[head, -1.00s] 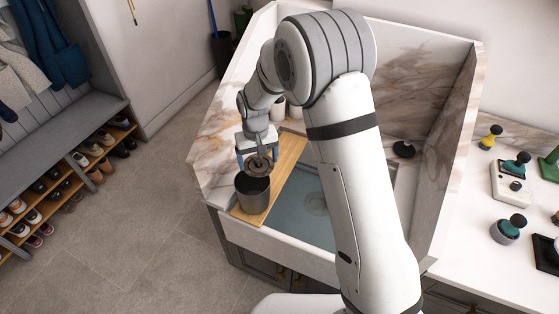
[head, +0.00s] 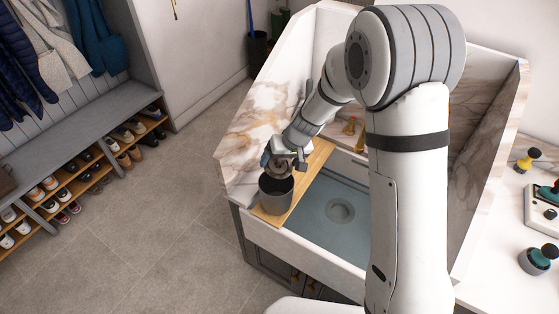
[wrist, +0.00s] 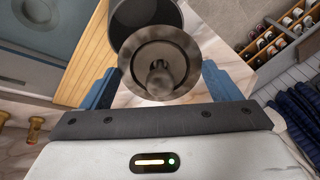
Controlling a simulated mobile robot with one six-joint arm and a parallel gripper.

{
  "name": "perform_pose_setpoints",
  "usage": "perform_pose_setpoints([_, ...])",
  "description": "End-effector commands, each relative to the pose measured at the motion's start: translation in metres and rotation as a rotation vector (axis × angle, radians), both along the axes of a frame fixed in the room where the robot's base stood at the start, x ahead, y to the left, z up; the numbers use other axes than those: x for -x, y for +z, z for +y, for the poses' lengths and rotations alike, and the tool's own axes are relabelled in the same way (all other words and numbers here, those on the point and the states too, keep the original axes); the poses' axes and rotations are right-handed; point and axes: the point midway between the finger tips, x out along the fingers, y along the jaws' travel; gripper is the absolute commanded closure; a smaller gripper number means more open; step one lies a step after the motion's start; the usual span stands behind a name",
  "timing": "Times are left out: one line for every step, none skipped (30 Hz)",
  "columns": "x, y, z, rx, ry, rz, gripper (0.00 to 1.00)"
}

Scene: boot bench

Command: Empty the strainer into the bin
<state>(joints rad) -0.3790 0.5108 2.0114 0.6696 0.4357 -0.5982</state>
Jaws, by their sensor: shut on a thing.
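The strainer (head: 280,169), a small round brownish-grey metal piece with a central knob, is held in my gripper (head: 283,160). In the wrist view the strainer (wrist: 160,66) sits between the two blue fingers, its knob facing the camera. The bin (head: 275,198) is a grey open-topped cylinder standing upright on a wooden board. The strainer is over the back part of the bin's mouth in the head view, and the bin (wrist: 143,14) shows partly behind it in the wrist view. The strainer's underside and any contents are hidden.
The wooden board (head: 314,165) lies across the left side of the sink basin (head: 330,212). A marble splash wall (head: 262,118) rises close to the left of my gripper. Brass taps (head: 350,125) stand behind. A counter with several items (head: 538,258) is at right.

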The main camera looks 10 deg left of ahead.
Motion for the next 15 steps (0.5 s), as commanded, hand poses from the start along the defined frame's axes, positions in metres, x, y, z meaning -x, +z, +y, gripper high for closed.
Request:
perform_pose_setpoints([0.0002, -0.007, -0.001, -0.011, -0.001, -0.004, 0.39])
perform_pose_setpoints([0.0003, -0.0072, -0.0013, -0.017, -0.001, -0.006, 0.39])
perform_pose_setpoints([0.0006, -0.0071, -0.0016, -0.026, -0.001, -0.008, 0.39])
perform_pose_setpoints([0.0008, -0.0073, -0.0018, -0.031, -0.001, -0.012, 0.39])
perform_pose_setpoints([0.0011, -0.0077, -0.0021, -0.037, 0.0, -0.014, 0.39])
perform_pose_setpoints([0.0013, -0.0079, -0.0023, -0.046, 0.0, -0.017, 0.39])
perform_pose_setpoints([0.0014, -0.0079, -0.0026, -0.052, -0.001, -0.021, 0.39])
perform_pose_setpoints([0.0015, -0.0077, -0.0028, -0.058, -0.001, -0.023, 0.39])
perform_pose_setpoints([0.0015, -0.0079, -0.0031, -0.067, 0.0, -0.027, 0.39])
perform_pose_setpoints([0.0017, -0.0081, -0.0035, -0.073, 0.0, -0.03, 0.39])
perform_pose_setpoints([0.0018, -0.0081, -0.0038, -0.08, 0.0, -0.034, 0.39])
perform_pose_setpoints([0.0019, -0.0079, -0.0041, -0.089, 0.001, -0.038, 0.39])
perform_pose_setpoints([0.0018, -0.008, -0.0044, -0.094, 0.0, -0.039, 0.39])
perform_pose_setpoints([0.0019, -0.0083, -0.0046, -0.099, 0.0, -0.041, 0.39])
perform_pose_setpoints([0.0019, -0.0086, -0.0049, -0.107, -0.001, -0.044, 0.39])
